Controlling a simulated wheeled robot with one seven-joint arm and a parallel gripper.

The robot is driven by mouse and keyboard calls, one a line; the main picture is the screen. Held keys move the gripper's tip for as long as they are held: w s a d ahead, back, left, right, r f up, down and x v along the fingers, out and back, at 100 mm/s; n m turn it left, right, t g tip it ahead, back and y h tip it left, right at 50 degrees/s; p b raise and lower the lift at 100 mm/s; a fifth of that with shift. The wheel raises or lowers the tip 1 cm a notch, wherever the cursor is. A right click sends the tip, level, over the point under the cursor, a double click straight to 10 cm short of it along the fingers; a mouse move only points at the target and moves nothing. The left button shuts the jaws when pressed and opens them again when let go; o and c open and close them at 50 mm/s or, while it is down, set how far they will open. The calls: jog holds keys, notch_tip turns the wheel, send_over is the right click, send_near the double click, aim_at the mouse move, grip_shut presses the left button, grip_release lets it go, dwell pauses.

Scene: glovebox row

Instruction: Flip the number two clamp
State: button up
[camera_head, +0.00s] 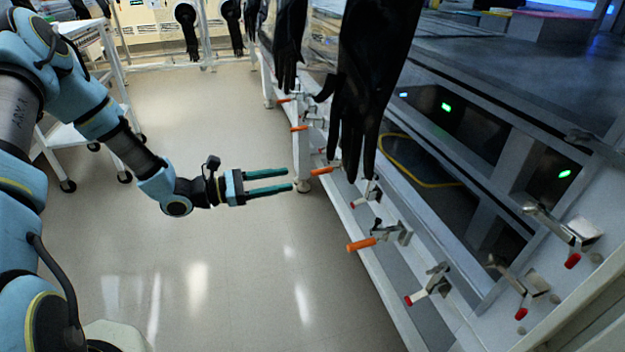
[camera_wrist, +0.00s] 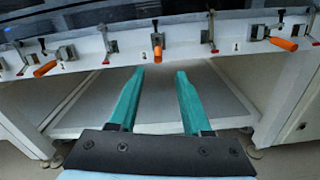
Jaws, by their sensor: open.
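Several toggle clamps with orange handles line the white bench rail. One orange-handled clamp (camera_wrist: 157,46) is straight ahead of my gripper in the wrist view, its handle pointing toward me. Others are to its left (camera_wrist: 45,69) and right (camera_wrist: 284,44), their handles slanted sideways. Small number labels sit beside them, too small to read, so I cannot tell which clamp is number two. My gripper (camera_head: 290,180), with long green fingers, is open and empty. In the head view its tips are a short gap left of an orange handle (camera_head: 325,170). The fingers also show in the wrist view (camera_wrist: 160,72).
Black gloves (camera_head: 370,90) hang over the rail near the clamps. Red-tipped clamps (camera_head: 428,286) sit between the orange ones and higher on the frame. A white cart (camera_head: 50,130) stands behind my arm. The floor (camera_head: 240,270) left of the bench is clear.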

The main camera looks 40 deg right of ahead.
aim_at(330, 171)
jog(key=x, duration=1)
jog(key=shift+d, duration=0.45)
jog(key=shift+c, duration=0.4)
grip_shut()
dwell(0.5)
